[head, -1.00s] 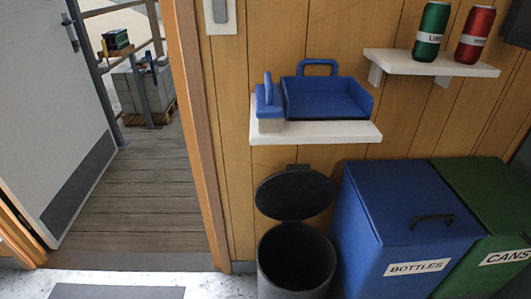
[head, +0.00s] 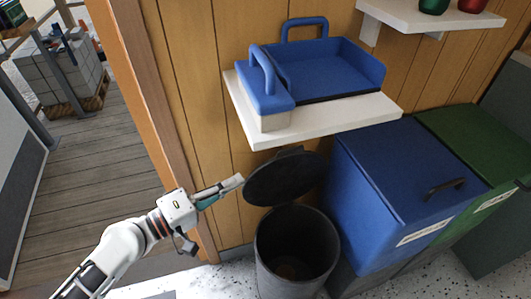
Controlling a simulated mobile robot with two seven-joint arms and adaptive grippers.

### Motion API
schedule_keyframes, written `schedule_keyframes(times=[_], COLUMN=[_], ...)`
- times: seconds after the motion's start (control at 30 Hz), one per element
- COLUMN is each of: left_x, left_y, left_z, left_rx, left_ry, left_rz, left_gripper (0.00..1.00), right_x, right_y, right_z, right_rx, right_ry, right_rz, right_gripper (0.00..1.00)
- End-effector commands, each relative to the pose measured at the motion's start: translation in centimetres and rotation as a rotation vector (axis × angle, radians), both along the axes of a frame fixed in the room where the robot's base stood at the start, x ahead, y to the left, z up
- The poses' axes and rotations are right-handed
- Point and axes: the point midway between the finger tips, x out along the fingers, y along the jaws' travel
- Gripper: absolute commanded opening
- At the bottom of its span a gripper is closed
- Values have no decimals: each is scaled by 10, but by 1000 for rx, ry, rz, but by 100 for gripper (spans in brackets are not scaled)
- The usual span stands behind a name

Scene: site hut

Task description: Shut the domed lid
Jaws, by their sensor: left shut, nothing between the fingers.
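The domed lid (head: 285,178) is dark and stands raised, tilted open at the back of a round dark bin (head: 297,257). The bin's mouth is open and its inside shows. My left gripper (head: 238,182) is shut and empty. In the picture its fingertips are at the left edge of the lid; I cannot tell whether they touch it. My right gripper is not in view.
A white shelf (head: 345,118) with a blue dustpan (head: 335,72) and a blue-handled brush (head: 265,90) is above the lid. A blue bottles bin (head: 385,185) and a green cans bin (head: 485,145) stand to the right. A doorway is at the left.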

Motion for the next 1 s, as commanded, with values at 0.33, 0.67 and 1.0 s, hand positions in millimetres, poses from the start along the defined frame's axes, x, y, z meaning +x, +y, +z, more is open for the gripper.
schedule_keyframes(times=[0.33,0.67,1.0], left_x=[46,78,91], left_y=[8,-35,-71], left_z=[41,45,45], left_rx=[-143,-144,-139], left_ry=[80,77,77], left_rz=[-22,-23,-22], left_gripper=[0,0,0], right_x=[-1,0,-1], right_y=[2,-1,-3], right_z=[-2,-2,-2], right_rx=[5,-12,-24], right_ry=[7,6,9], right_rz=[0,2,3], right_gripper=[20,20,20])
